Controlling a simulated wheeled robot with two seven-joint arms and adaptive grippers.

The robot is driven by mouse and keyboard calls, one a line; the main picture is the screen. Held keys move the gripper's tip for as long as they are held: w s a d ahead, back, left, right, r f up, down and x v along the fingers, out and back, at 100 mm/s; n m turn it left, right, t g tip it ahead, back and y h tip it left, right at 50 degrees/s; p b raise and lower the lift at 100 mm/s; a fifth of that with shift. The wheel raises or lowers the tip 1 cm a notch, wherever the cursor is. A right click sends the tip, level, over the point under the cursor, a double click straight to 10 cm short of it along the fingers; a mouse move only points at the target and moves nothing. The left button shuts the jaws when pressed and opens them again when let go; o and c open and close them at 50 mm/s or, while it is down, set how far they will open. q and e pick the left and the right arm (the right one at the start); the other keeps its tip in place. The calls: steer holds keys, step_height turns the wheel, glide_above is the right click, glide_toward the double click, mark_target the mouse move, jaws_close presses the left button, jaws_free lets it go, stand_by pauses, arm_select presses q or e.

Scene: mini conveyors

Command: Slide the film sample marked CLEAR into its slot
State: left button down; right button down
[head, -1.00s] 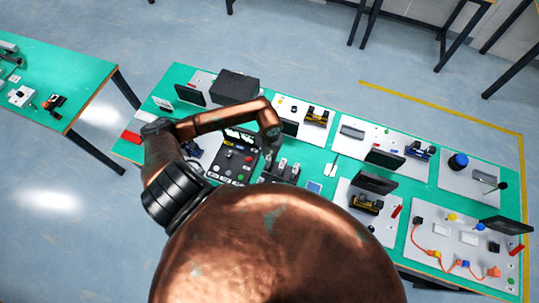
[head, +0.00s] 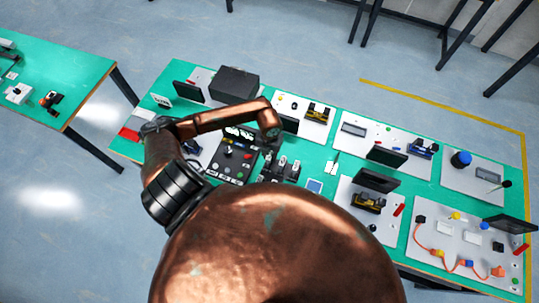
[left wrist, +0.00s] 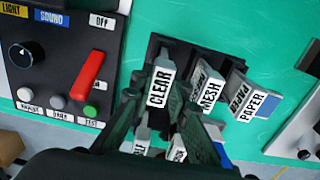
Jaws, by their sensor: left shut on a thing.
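The film sample marked CLEAR (left wrist: 159,86) is a grey tab with a white label in the left wrist view. My left gripper (left wrist: 162,98) is shut on it, with a dark finger on each side. Samples marked MESH (left wrist: 208,90) and PAPER (left wrist: 256,104) stand to its right, leaning outward in the picture. A black holder (left wrist: 153,46) shows behind them. Two more labelled tabs are partly hidden by the fingers. I cannot tell whether the lower end of CLEAR is in a slot. The head view shows the sample group (head: 281,168) small, beside my left arm's end. My right gripper is out of view.
A black control panel (left wrist: 60,75) with a knob, buttons and a red lever (left wrist: 89,76) stands left of the samples. Green tabletop (left wrist: 215,30) is clear behind them. Grey boards with devices and dark screens (head: 387,156) fill the table's right.

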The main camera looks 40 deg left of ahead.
arm_select(q)
steer(key=shift+f, duration=0.35)
steer(key=c, duration=1.8)
jaws_free()
step_height(320, 180, up, 12)
steer(key=shift+r, duration=0.1)
